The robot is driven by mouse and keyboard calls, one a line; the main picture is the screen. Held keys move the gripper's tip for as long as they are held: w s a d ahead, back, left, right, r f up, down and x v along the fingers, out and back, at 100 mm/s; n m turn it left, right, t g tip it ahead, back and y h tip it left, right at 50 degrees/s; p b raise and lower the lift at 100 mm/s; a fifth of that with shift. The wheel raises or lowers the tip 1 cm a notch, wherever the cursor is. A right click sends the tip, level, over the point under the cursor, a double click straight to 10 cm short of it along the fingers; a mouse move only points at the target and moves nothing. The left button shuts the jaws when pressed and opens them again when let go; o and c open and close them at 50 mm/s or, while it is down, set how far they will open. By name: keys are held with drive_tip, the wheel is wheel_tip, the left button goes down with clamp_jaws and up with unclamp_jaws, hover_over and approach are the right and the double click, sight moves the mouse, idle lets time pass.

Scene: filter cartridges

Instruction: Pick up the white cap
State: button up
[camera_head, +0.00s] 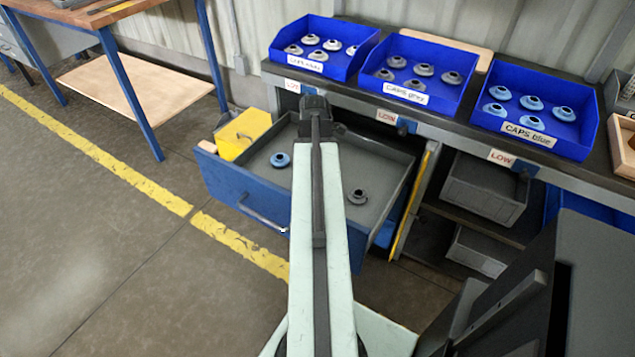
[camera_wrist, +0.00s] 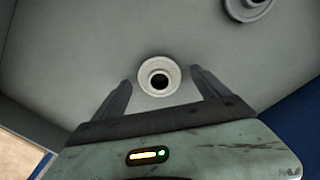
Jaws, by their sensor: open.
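The white cap (camera_wrist: 159,75) is a round flanged piece with a dark centre hole, lying on the grey floor of a drawer. In the wrist view it sits between the tips of my open gripper (camera_wrist: 160,84), with a gap to each finger. I cannot tell how far the fingers are above it. In the head view my arm hides that part of the open blue drawer (camera_head: 237,190), and I do not make out the white cap there.
The drawer also holds a blue cap (camera_head: 280,159) and a dark grey cap (camera_head: 357,196). Another pale cap (camera_wrist: 248,7) is cut off at the wrist view's top edge. A yellow box (camera_head: 243,135) stands at the drawer's left. Blue bins (camera_head: 532,135) of caps line the bench.

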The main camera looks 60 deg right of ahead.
drive_tip(key=c, duration=1.4)
wheel_tip(320, 180, up, 10)
drive_tip(key=p, duration=1)
